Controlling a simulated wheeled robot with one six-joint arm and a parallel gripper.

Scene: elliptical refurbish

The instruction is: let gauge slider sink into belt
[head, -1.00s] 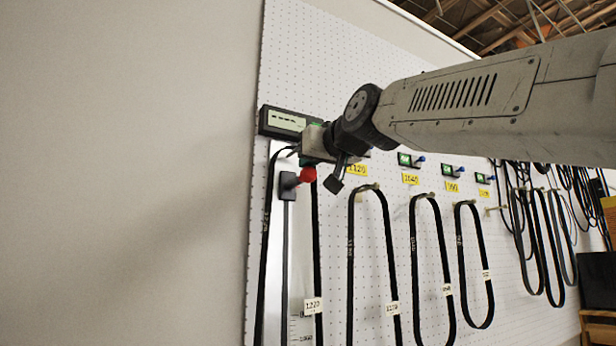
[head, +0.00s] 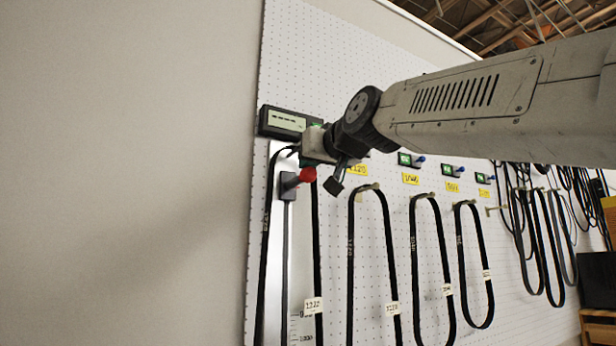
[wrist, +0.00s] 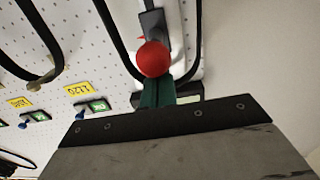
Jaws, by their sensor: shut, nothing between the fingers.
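The gauge slider (head: 288,185) is a dark block on a vertical rail, with a red knob (head: 308,174). The knob also shows in the wrist view (wrist: 153,59). A black belt (head: 266,235) hangs in a long loop around the rail, with a white tag on its right strand. The slider sits inside the upper part of the loop. My gripper (wrist: 158,84) has its green fingers shut and empty, with the tips close to the knob. I cannot tell whether they touch it. In the head view the fingers are largely hidden behind the wrist.
A display box (head: 287,122) is mounted above the belt. More belts (head: 385,240) hang on pegs to the right, under small green displays and yellow labels. The white pegboard (head: 335,75) backs everything. The plain wall at left is clear.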

